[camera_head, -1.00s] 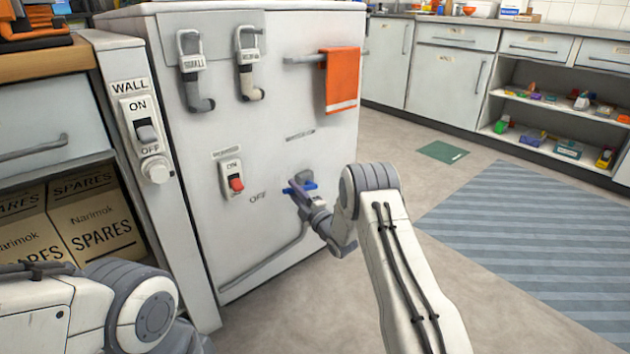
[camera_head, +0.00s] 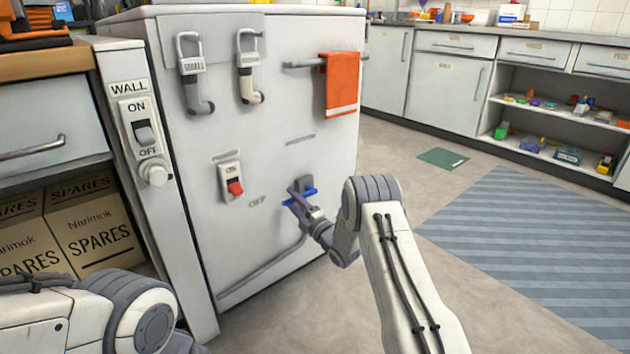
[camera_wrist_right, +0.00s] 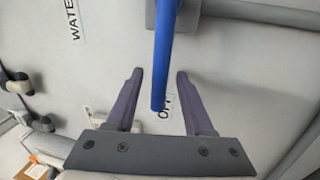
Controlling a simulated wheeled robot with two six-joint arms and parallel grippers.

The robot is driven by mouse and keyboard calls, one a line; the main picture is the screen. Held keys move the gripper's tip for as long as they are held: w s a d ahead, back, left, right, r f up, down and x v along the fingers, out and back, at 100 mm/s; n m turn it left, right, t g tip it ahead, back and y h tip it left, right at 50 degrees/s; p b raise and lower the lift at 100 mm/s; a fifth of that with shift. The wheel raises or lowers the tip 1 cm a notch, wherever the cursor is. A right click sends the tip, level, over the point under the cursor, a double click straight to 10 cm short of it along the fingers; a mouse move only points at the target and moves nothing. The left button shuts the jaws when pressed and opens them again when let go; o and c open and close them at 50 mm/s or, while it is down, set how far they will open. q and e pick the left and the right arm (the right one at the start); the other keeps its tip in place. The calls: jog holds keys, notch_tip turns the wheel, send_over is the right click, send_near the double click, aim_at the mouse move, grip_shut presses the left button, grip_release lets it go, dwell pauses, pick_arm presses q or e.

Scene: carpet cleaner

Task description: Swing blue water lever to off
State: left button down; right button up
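The blue water lever (camera_head: 308,192) sits on a grey mount low on the front of the large white machine (camera_head: 270,135). The printed word OFF (camera_head: 257,202) is to its left. My right gripper (camera_head: 300,205) is at the lever. In the right wrist view, the blue lever (camera_wrist_right: 163,60) lies between the two dark fingers of my right gripper (camera_wrist_right: 160,74), with gaps on both sides. A label behind the lever (camera_wrist_right: 165,112) is partly hidden, and a WATER label (camera_wrist_right: 73,20) is cut off. My left gripper is not in view; only part of its arm shows.
A red switch (camera_head: 235,187) is left of the lever. Two grey hooked handles (camera_head: 195,75) and an orange towel (camera_head: 342,85) on a rail are above. A wall switch (camera_head: 144,132) is on the left post. A grey bar (camera_head: 262,268) runs below. Open floor lies to the right.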

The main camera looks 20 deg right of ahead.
dwell(0.5)
jog(key=p+v, duration=0.2)
jog(key=v, duration=0.7)
dwell(0.4)
jog(key=shift+w+a+r, duration=0.1)
jog(key=shift+r, duration=0.05)
dwell(0.9)
